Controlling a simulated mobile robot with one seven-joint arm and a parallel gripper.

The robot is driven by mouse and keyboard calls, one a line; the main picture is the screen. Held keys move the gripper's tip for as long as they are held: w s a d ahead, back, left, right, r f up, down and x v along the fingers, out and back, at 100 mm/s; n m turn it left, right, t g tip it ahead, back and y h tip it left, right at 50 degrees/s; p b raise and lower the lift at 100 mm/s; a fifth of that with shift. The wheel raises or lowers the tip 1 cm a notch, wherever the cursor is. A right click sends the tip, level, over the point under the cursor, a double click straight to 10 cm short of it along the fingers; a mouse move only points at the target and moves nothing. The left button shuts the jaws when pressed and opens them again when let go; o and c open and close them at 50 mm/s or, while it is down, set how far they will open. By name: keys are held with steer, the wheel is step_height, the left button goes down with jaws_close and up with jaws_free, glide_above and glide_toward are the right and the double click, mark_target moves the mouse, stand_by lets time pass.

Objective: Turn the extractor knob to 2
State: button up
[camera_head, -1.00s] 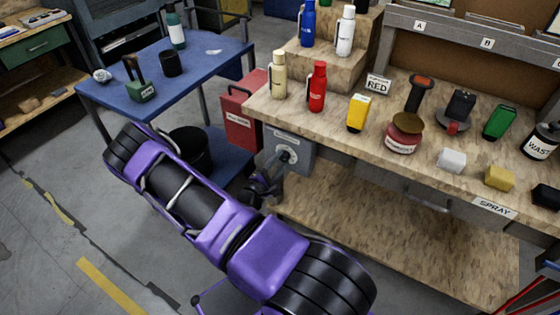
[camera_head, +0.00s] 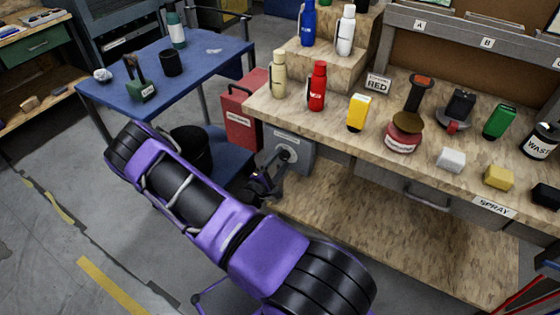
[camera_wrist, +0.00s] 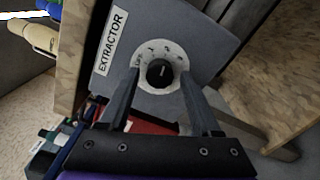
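The extractor box is a grey panel (camera_wrist: 208,50) with an "EXTRACTOR" label (camera_wrist: 112,42), and in the head view it hangs under the workbench's left end (camera_head: 302,149). Its black knob (camera_wrist: 159,72) sits on a white round dial (camera_wrist: 178,57); the dial's marks are too small to read surely. The knob's white pointer line is close to upright in the wrist picture. My gripper (camera_wrist: 161,98) is open, its two dark fingers on either side of and below the knob, apparently not touching it. In the head view my gripper (camera_head: 262,182) is small and partly hidden by my purple arm.
A red box (camera_head: 241,120) stands left of the extractor panel, with a black bin (camera_head: 190,148) beside it. The wooden workbench (camera_head: 335,110) overhangs above, carrying bottles and tools. A lower wooden shelf (camera_head: 370,225) lies to the right. A blue table (camera_head: 205,65) stands behind.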

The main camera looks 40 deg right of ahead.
stand_by(0.3)
steer(key=v, duration=1.7)
steer(key=shift+s+a, duration=0.15)
steer(key=shift+a, duration=0.05)
